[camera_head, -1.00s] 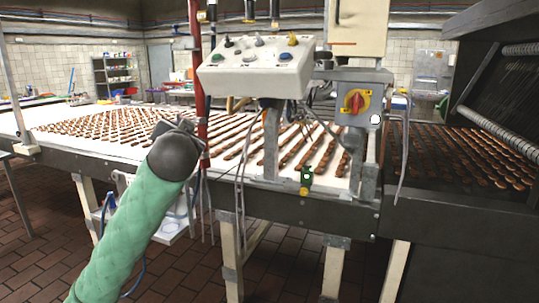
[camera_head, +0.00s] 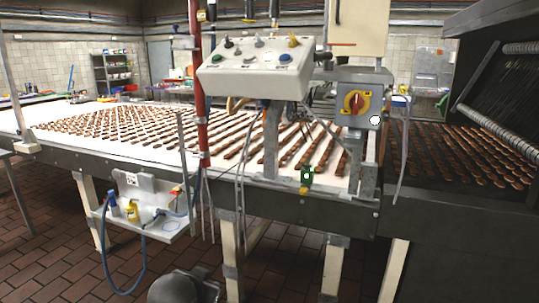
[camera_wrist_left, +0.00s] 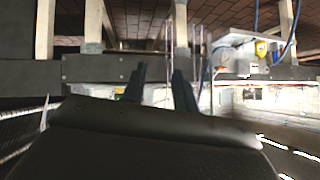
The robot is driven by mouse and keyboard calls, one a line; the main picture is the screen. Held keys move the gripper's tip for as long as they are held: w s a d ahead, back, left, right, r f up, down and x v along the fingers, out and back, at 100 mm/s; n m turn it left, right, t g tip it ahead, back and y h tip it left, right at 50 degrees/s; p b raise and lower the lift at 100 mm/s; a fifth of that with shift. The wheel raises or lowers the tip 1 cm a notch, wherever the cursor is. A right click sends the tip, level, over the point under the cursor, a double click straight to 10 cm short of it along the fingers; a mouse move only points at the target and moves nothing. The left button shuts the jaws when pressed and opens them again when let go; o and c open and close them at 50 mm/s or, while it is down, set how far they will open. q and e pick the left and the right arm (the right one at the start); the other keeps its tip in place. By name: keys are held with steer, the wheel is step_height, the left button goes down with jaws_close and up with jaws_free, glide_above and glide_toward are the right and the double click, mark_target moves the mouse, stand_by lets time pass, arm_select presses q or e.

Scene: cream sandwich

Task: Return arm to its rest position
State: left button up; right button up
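The dark end of my left arm, with the gripper (camera_head: 210,280), shows at the bottom edge of the head view, low in front of the conveyor table. In the left wrist view, the two dark fingers of my left gripper (camera_wrist_left: 160,88) stand apart with nothing held between them. The wrist view is upside down, with the floor at its top. The green sleeve of my left arm is out of the head view. My right gripper is in neither view.
A long conveyor table (camera_head: 60,150) carries many rows of brown biscuits. A control box (camera_head: 255,70) and a red-and-yellow switch (camera_head: 357,102) stand above its front edge. A small shelf with a blue hose (camera_head: 108,265) hangs below. Brick floor (camera_head: 50,255) is clear at left.

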arm_select(q)
steer(key=s+d+f+n+g, duration=0.1)
steer(key=s+f+g, duration=0.3)
steer(key=s+f, duration=0.9)
steer(key=s+d+f+n+g+p, duration=0.1)
steer(key=s+f+g, duration=0.3)
steer(key=s+f, duration=1)
steer(key=s, duration=0.4)
steer(key=shift+s+h, duration=0.3)
steer(key=shift+s, duration=0.05)
